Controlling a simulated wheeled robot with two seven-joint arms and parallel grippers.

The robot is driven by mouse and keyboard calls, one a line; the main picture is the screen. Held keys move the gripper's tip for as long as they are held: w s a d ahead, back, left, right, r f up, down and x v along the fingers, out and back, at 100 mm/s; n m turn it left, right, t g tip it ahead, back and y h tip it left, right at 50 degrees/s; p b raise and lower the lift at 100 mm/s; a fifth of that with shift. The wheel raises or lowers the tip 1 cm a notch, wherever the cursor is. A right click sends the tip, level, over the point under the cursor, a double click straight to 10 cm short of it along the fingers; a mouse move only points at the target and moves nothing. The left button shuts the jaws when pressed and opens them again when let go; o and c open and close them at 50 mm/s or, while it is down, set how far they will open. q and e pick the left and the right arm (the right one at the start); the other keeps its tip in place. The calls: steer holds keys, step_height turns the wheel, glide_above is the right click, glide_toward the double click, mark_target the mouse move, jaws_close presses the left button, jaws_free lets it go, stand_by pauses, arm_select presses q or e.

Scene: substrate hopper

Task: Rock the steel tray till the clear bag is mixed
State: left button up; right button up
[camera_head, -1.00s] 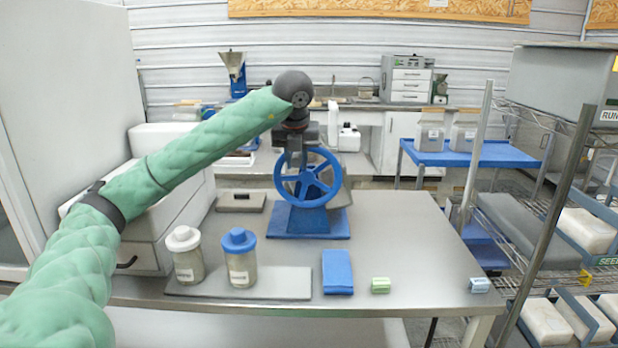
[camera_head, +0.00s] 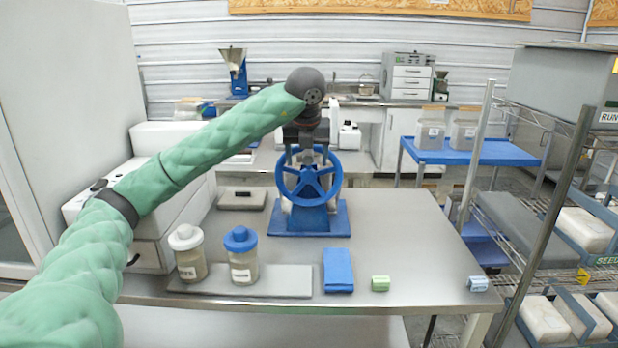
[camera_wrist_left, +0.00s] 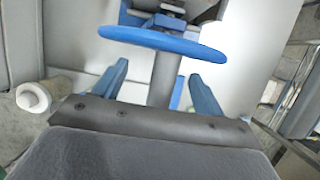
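My left gripper (camera_head: 306,146) is over the blue handwheel (camera_head: 308,202) of a blue-based stand (camera_head: 310,221) at the table's middle. In the left wrist view its two blue fingers (camera_wrist_left: 160,88) are apart. The wheel rim (camera_wrist_left: 160,42) shows edge-on beyond them, and a grey post (camera_wrist_left: 164,80) shows between them with gaps at both sides. Grey parts behind the wheel are mostly hidden by it and the gripper. I cannot make out a steel tray or a clear bag with certainty. My right gripper is not in view.
A white-lidded jar (camera_head: 188,255) and a blue-lidded jar (camera_head: 241,256) stand on a grey mat (camera_head: 285,283) at the front left. A folded blue cloth (camera_head: 338,270) and a green block (camera_head: 380,284) lie right of it.

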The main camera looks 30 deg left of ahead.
arm_select(q)
steer(key=o, duration=0.6)
steer(key=shift+d, duration=0.1)
steer(key=shift+c, duration=0.2)
steer(key=shift+r, duration=0.15)
steer(key=shift+s+r+p, duration=0.1)
steer(key=shift+r+p, duration=0.9)
steer(key=shift+r, duration=0.8)
steer(key=shift+w+d+r+p, duration=0.1)
steer(key=shift+w+r+p, duration=0.35)
steer(key=shift+r, duration=0.25)
steer(key=shift+a+p+v, duration=0.1)
steer(key=shift+p+v, duration=0.45)
steer(key=shift+v, duration=0.1)
steer(key=shift+a+p+v, duration=0.15)
steer(key=shift+p+v, duration=0.35)
steer(key=shift+v, duration=0.2)
steer(key=shift+w+a, duration=0.1)
steer(key=shift+w, duration=0.1)
